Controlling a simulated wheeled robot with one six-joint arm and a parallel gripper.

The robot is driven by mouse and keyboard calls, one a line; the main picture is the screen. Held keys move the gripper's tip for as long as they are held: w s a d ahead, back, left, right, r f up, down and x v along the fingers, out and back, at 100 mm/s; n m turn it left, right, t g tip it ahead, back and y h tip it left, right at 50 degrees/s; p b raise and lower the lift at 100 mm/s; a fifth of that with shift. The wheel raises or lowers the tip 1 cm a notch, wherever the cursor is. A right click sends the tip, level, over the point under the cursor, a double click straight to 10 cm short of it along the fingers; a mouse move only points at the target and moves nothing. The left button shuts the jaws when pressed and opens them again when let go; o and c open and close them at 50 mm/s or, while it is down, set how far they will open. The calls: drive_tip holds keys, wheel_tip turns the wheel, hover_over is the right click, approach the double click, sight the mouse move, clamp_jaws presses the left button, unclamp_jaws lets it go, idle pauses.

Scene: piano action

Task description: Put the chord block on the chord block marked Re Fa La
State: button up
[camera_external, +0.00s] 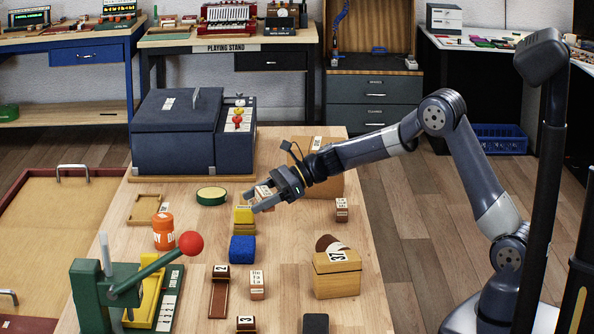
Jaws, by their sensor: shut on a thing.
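My gripper (264,200) is shut on a small wooden chord block (262,191) with a white label. It holds the block above the table, over or just behind a yellow block; the height is hard to tell. A chord block (257,284) with a white label that seems to read Re Fa La stands upright on the table, nearer the camera and below the gripper in the picture. Another small labelled block (342,209) stands to the right of the gripper; its words are too small to read.
A yellow block (244,216) and a blue block (242,249) stand near the gripper. A wooden box (337,275) is right of the labelled block, a brown tray (219,297) left. A green lever device with a red ball (191,244) is at front left. A dark blue case (176,138) stands behind.

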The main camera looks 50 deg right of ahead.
drive_tip(key=s+a+r+n+g+y, duration=0.2)
drive_tip(key=s+a+n+g, duration=0.35)
drive_tip(key=s+a, duration=0.95)
hover_over(251, 280)
drive_tip(key=shift+g+h, duration=0.3)
drive_tip(key=shift+g, duration=0.15)
wheel_tip(251, 280, down, 5)
drive_tip(key=shift+f, duration=2.25)
drive_tip(key=shift+f+b, duration=0.2)
drive_tip(key=shift+b, duration=0.15)
drive_tip(key=o, duration=1)
